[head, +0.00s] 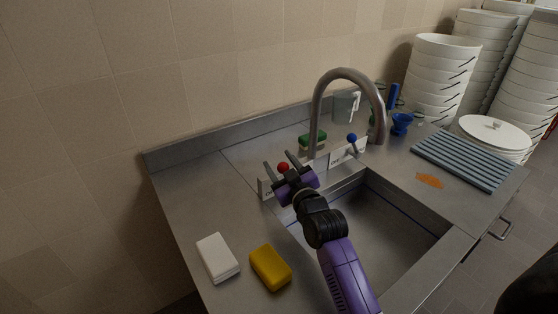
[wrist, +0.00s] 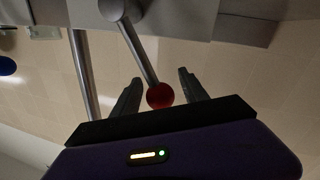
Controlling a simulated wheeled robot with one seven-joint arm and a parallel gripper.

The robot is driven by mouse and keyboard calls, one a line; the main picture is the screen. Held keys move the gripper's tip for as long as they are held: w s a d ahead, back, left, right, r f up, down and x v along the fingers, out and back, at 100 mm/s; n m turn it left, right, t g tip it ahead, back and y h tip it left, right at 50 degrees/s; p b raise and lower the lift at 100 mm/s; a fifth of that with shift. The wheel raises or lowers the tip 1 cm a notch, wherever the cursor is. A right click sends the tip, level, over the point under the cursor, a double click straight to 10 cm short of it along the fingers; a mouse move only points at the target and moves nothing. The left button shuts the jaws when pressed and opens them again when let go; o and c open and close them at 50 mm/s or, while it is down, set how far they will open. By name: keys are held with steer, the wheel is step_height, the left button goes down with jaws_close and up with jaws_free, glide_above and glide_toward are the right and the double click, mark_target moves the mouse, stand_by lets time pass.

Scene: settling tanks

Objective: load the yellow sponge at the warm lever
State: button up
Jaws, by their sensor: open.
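The yellow sponge (head: 270,268) lies on the steel counter at the front left, next to a white sponge or block (head: 218,257). The warm lever has a red ball knob (head: 283,167) and stands behind the sink, left of the faucet; its label is mostly hidden by my arm. My gripper (head: 279,161) is at this lever, open, with nothing held. In the wrist view the red knob (wrist: 160,95) sits between the two fingers (wrist: 157,90), with the grey lever rod running up to its mount. I cannot tell whether a finger touches the knob.
The tall curved faucet (head: 347,77) rises right of my gripper. A blue ribbed rack (head: 464,160) and stacked white bowls (head: 443,80) are at right. The left counter is mostly free.

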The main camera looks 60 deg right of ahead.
steer(key=shift+w+d, duration=0.15)
steer(key=shift+w, duration=0.1)
jaws_close()
stand_by(1.4)
